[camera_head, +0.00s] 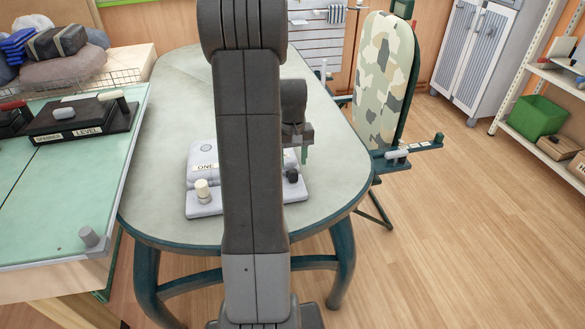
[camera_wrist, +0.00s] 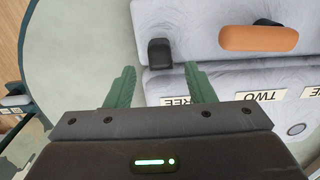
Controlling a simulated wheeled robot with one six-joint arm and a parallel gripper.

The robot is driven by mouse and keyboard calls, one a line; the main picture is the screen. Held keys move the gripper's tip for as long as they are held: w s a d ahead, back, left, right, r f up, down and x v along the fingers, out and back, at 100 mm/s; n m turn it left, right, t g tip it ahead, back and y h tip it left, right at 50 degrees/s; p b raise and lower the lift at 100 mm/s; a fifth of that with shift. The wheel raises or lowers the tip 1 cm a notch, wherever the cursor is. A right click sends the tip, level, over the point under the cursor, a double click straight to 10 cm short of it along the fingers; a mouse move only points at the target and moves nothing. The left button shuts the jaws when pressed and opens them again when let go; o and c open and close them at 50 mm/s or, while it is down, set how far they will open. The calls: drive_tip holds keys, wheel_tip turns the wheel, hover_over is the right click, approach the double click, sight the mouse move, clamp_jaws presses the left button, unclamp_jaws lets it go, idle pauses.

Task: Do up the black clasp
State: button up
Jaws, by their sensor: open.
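A grey case (camera_head: 202,179) lies on the round-ended table, its middle hidden by my arm in the head view. The clasp lies just beyond the fingertips; I see no contact. Whether the clasp is latched I cannot tell.
An orange clasp (camera_wrist: 258,38) lies beside the black one, near the label TWO. A cream knob (camera_head: 202,190) stands on the ledge at left. The pale tabletop (camera_head: 335,170) is clear right of the case. A green-topped bench (camera_head: 60,190) stands at left, a camouflage board (camera_head: 383,80) behind.

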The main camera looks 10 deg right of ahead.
sight(292, 170)
wheel_tip(292, 170, up, 9)
drive_tip(key=shift+f, duration=0.2)
drive_tip(key=shift+f, duration=0.1)
wheel_tip(292, 170, down, 14)
drive_tip(key=shift+f, duration=0.1)
drive_tip(key=shift+s+r+b, duration=0.25)
drive_tip(key=shift+s+b, duration=0.15)
drive_tip(key=shift+s, duration=0.75)
